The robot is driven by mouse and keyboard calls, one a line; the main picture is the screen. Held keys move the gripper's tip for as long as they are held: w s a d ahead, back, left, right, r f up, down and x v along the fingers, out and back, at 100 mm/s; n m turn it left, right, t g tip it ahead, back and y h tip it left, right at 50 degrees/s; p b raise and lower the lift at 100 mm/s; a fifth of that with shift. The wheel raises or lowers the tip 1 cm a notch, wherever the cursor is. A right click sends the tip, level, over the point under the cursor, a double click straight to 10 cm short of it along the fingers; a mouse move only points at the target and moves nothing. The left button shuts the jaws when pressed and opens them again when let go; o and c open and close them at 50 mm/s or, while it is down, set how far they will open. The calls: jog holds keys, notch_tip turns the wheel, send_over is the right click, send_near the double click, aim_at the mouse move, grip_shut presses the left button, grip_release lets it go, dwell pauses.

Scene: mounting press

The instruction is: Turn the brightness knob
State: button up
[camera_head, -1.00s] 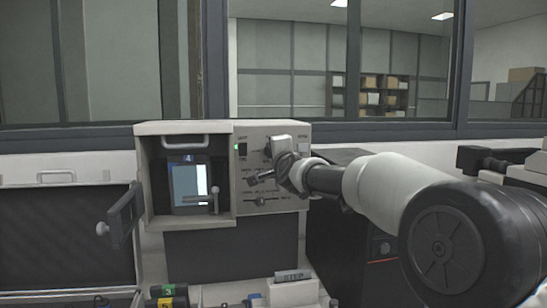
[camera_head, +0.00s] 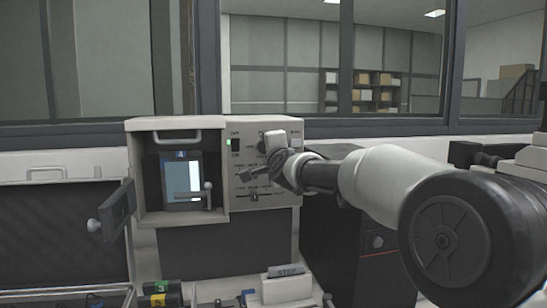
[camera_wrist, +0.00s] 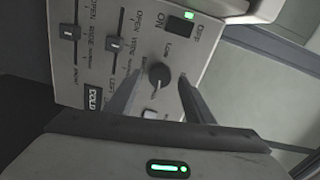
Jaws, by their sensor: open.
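The brightness knob (camera_wrist: 159,75) is a round black knob with a pointer, on the light grey control panel in the wrist view, beside a "LOW" label. My gripper (camera_wrist: 160,78) is open, with one finger on each side of the knob in that picture. I cannot tell whether either finger touches it. In the head view, my gripper (camera_head: 259,159) is in front of the upper middle of the panel (camera_head: 284,190) and covers much of the knob's area.
In the wrist view, a power switch (camera_wrist: 181,24) with a lit green lamp (camera_wrist: 189,15) is above the knob. Two sliders (camera_wrist: 115,44) (camera_wrist: 70,32) are to the left. In the head view, an opened chamber with a door (camera_head: 117,211) is left of the panel. A dark cabinet (camera_head: 340,250) stands right.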

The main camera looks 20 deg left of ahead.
jog(key=b+v, duration=0.4)
jog(key=v, duration=1.2)
jog(key=shift+s+d, duration=0.2)
